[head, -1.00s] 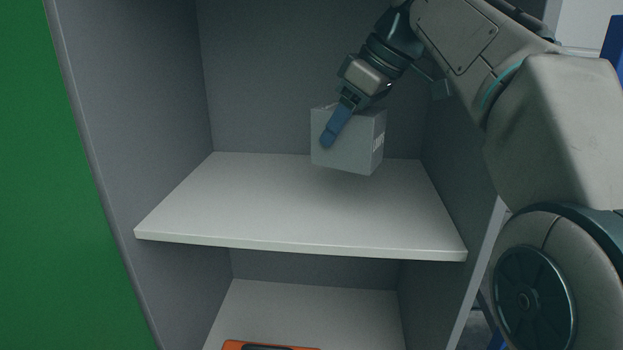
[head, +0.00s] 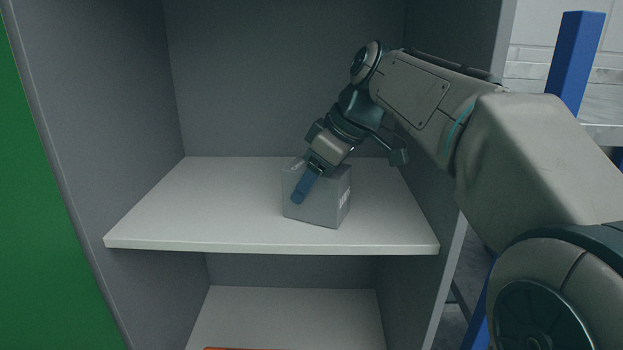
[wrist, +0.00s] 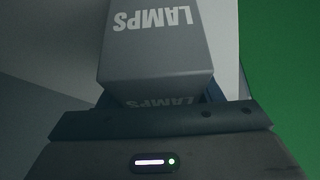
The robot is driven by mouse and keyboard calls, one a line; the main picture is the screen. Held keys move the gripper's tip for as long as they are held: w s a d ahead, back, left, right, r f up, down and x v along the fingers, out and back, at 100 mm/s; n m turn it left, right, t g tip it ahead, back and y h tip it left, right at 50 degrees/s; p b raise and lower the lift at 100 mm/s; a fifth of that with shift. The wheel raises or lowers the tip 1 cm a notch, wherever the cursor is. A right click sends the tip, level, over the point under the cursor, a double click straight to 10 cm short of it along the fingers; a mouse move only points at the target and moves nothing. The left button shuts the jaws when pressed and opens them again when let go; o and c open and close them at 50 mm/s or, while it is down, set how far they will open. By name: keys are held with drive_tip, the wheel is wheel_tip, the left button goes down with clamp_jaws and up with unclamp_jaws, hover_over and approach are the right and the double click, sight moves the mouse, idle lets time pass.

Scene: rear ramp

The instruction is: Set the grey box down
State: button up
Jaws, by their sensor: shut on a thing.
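The grey box (head: 323,199) is at the upper white shelf (head: 190,215) of a grey cabinet, right of its middle. My gripper (head: 303,186) is shut on the box from above, with a blue finger along its near side. The box's lower edge looks to be at or very close to the shelf surface; I cannot tell whether it touches. In the wrist view the box (wrist: 155,60) fills the upper middle, with "LAMPS" lettering on it. The far finger is hidden.
The cabinet's right wall (head: 425,120) stands close to my arm. The shelf is bare left of the box. A lower shelf (head: 290,310) has an orange thing (head: 235,348) at the bottom edge of the picture. A blue post (head: 575,60) stands at the right.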

drive_tip(key=shift+f, duration=0.2)
drive_tip(key=o, duration=1.2)
drive_tip(key=shift+r, duration=0.15)
drive_tip(key=shift+r, duration=0.25)
drive_tip(key=v, duration=1.1)
drive_tip(key=shift+d+r, duration=0.25)
drive_tip(key=shift+r, duration=0.05)
